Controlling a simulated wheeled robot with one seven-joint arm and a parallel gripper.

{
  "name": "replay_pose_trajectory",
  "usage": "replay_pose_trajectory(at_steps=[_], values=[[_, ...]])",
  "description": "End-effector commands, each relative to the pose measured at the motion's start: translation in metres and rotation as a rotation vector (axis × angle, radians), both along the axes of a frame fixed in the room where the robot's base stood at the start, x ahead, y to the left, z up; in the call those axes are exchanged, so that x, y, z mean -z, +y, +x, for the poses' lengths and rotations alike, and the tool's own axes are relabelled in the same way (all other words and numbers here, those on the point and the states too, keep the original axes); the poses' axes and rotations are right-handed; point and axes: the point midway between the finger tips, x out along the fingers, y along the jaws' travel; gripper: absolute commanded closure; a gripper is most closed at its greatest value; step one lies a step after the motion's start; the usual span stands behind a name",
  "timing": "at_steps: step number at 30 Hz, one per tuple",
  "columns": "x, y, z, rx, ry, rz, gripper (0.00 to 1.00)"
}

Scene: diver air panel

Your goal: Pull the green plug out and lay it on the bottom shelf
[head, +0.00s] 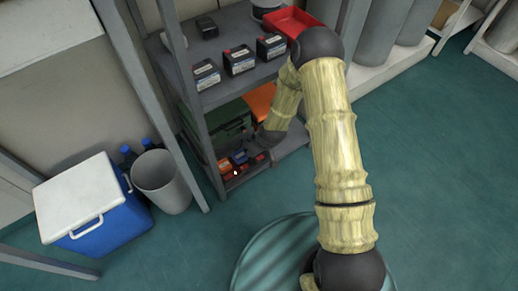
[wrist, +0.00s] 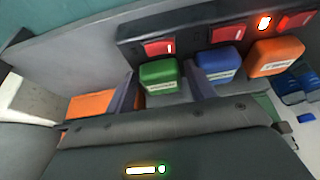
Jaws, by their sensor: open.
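The green plug (wrist: 160,77) sits in a black power strip (wrist: 190,35), at the left end of a row with a blue plug (wrist: 218,66) and an orange plug (wrist: 275,57). My gripper (wrist: 162,72) is open, with one finger on each side of the green plug; I cannot tell whether they touch it. In the head view my gripper (head: 257,150) reaches in low beside the strip, and the green plug cannot be made out there. The bottom shelf (head: 290,142) shows bare grey to the right of my gripper.
Red switches line the strip; one near the orange plug glows. A dark green case (head: 228,122) and an orange thing (head: 260,101) stand behind on the shelf. The upper shelf holds black batteries (head: 239,60) and a red tray (head: 290,20). A rack post (head: 196,140) stands left.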

Motion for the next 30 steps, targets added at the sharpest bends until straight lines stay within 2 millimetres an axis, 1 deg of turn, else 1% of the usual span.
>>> replay_pose_trajectory(at_steps=[4, 5, 9, 10, 11, 12, 15, 30], values=[[-0.0007, -0.0001, -0.0001, 0.000, 0.000, 0.000, 0.45], [-0.0007, -0.0001, -0.0001, 0.000, 0.000, 0.000, 0.49], [-0.0006, -0.0001, -0.0003, 0.000, 0.000, 0.000, 0.77], [-0.0006, 0.0000, -0.0003, 0.000, 0.001, 0.001, 0.80], [-0.0006, 0.0000, -0.0003, 0.000, 0.001, 0.001, 0.59], [-0.0006, 0.0000, -0.0005, 0.000, 0.001, 0.000, 0.67], [-0.0007, 0.0002, -0.0005, 0.000, 0.001, 0.001, 0.84], [-0.0081, 0.0002, -0.0009, -0.001, 0.002, 0.001, 0.85]])
